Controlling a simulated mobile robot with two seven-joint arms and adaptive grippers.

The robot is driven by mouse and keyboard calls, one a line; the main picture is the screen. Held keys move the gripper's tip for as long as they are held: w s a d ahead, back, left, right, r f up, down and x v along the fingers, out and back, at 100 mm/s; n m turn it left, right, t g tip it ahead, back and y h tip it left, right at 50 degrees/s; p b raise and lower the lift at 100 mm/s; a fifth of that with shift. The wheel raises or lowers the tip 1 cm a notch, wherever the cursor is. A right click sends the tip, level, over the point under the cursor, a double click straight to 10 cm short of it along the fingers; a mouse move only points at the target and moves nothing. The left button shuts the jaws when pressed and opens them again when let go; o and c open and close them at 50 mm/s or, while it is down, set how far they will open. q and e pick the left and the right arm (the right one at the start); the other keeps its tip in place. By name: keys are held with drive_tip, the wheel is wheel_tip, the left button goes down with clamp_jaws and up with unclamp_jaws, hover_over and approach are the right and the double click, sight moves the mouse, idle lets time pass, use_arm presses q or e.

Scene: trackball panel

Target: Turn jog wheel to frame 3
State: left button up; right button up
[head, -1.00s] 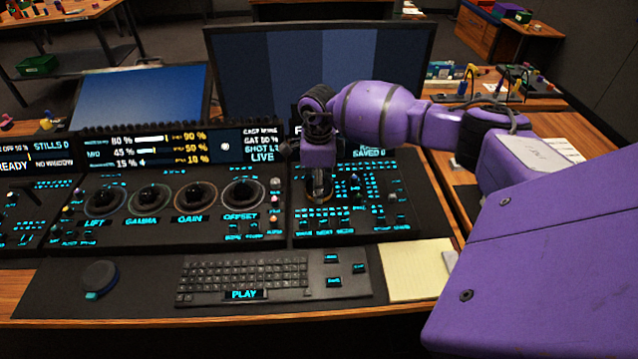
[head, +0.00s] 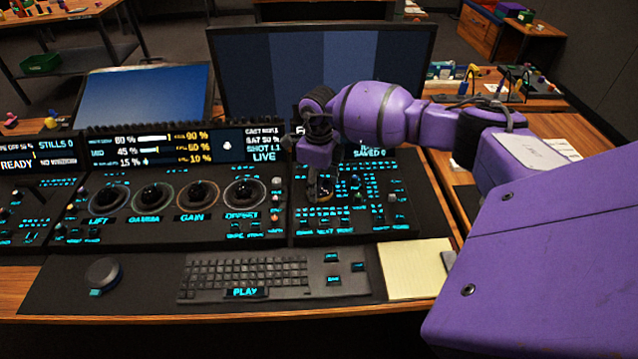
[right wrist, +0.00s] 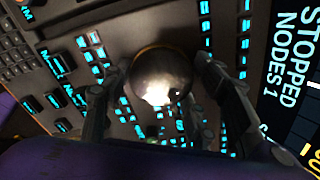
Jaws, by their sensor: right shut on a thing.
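The jog wheel (right wrist: 160,76) is a shiny, rounded dark knob with a gold-toned edge on the right-hand control panel (head: 375,225). In the head view it is mostly covered by my right gripper (head: 321,188), which points down at the panel. In the right wrist view the two fingers of my right gripper (right wrist: 157,88) stand on either side of the knob, shut on it. The panel's frame readout is hidden behind my right arm, so I cannot read the frame number. My left gripper is not in view.
Lit keys surround the wheel closely. The grading panel with several trackballs (head: 152,197) is to the left. A keyboard (head: 245,277), a round black puck (head: 103,271) and a yellow notepad (head: 416,268) lie in front. A large monitor (head: 320,70) stands behind.

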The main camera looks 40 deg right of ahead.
sight(319, 186)
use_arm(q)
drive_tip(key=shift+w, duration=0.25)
use_arm(e)
drive_tip(key=shift+a, duration=0.1)
drive_tip(key=o, duration=1.1)
drive_tip(key=shift+o, duration=0.2)
drive_tip(key=shift+r, duration=0.1)
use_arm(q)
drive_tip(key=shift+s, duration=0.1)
use_arm(e)
wheel_tip(319, 186, up, 12)
